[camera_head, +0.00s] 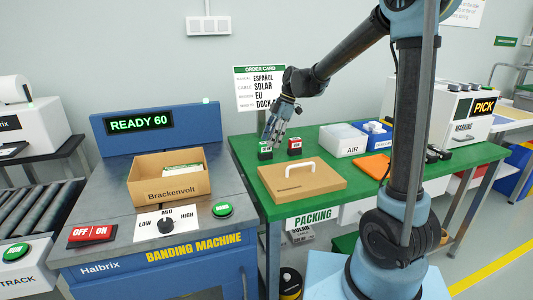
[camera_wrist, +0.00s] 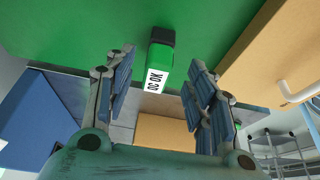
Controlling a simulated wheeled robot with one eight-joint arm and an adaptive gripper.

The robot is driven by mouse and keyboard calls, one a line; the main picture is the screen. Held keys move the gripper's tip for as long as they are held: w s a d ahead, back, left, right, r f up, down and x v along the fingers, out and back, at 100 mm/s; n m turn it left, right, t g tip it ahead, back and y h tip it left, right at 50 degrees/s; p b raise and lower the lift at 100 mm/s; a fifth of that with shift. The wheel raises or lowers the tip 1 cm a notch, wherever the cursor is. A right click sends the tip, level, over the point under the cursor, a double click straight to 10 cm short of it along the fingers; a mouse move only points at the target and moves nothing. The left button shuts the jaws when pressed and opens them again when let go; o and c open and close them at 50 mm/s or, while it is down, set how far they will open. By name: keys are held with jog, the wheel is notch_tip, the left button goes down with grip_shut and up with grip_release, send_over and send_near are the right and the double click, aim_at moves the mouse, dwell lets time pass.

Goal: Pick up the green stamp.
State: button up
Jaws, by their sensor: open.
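The green stamp (camera_head: 265,151) stands on the green packing table near its left edge, dark at one end. It also shows in the wrist view (camera_wrist: 161,60), green with a dark part and a white label with black lettering. My gripper (camera_head: 272,138) is above it, pointing down. In the wrist view my gripper (camera_wrist: 158,78) is open, with the stamp showing between its two blue-grey fingers. Nothing is held. I cannot tell how much height is left between fingertips and stamp.
A red stamp (camera_head: 295,147) stands just right of the green one. A cardboard box with a white handle (camera_head: 302,181) lies in front. White and blue bins (camera_head: 343,140) stand to the right. The banding machine (camera_head: 153,225) with an open carton (camera_head: 168,188) is at left.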

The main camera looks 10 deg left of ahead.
aim_at(266, 148)
jog(key=shift+a+x, duration=0.2)
jog(key=shift+x, duration=2.55)
jog(key=shift+r, duration=0.15)
jog(key=c, duration=1.2)
